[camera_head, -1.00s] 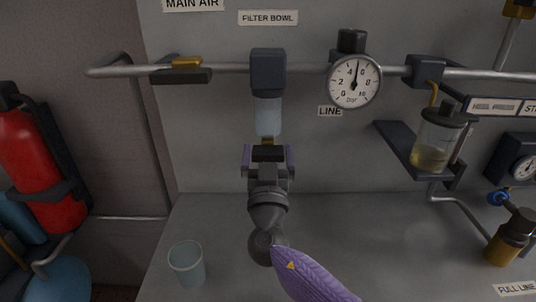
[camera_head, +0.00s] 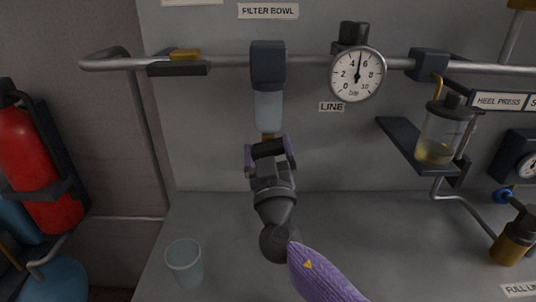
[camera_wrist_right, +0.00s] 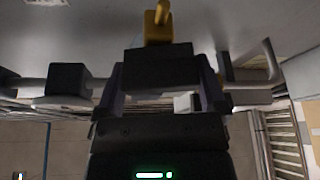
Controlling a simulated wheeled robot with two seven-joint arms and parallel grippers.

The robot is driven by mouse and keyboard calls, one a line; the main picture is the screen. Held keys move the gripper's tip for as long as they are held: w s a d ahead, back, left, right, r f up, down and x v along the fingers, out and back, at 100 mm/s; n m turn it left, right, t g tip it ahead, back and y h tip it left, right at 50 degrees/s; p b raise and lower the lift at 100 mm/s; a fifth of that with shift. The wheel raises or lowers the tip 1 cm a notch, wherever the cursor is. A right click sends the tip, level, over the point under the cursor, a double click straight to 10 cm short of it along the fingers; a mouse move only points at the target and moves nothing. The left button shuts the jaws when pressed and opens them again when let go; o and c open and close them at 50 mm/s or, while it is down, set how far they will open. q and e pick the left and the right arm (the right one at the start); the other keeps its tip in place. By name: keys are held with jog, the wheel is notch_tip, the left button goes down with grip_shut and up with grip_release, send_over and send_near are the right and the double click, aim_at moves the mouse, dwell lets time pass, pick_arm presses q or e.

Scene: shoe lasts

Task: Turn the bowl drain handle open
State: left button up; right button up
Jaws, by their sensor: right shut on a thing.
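The filter bowl (camera_head: 268,110) is a pale, translucent cup under a dark head on the pipe. A brass drain fitting (camera_head: 267,136) shows just below it and also in the right wrist view (camera_wrist_right: 157,28). The drain handle (camera_head: 268,148) is a black bar below the fitting, its right end a little higher in the head view. In the wrist view it is a dark block (camera_wrist_right: 158,66). My right gripper (camera_head: 270,155) comes from below, with its purple fingers on either side of the handle, shut on it. My left gripper is in neither view.
A pipe (camera_head: 220,64) runs across the wall with a brass valve (camera_head: 184,54) and a gauge (camera_head: 357,74). A clear cup (camera_head: 185,264) stands on the grey bench, left of my arm. An oil jar (camera_head: 440,137) hangs at right. A red extinguisher (camera_head: 28,150) is at far left.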

jog(key=n+y, duration=0.1)
jog(key=n, duration=0.2)
jog(key=shift+g, duration=0.3)
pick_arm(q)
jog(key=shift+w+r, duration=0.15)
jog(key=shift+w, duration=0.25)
pick_arm(e)
jog(key=shift+n+y, duration=0.6)
jog(key=shift+n, duration=0.2)
pick_arm(q)
jog(key=shift+p, duration=0.3)
pick_arm(e)
jog(key=shift+n+g, duration=0.3)
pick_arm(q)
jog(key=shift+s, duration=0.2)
pick_arm(e)
jog(key=shift+f, duration=0.1)
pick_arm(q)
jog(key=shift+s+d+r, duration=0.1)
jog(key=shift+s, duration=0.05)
pick_arm(e)
jog(key=o, duration=0.9)
jog(key=shift+s, duration=0.1)
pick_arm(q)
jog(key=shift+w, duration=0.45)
pick_arm(e)
jog(key=v, duration=0.9)
jog(key=shift+s+d+f, duration=0.1)
jog(key=shift+s+f, duration=0.05)
jog(key=shift+s, duration=0.2)
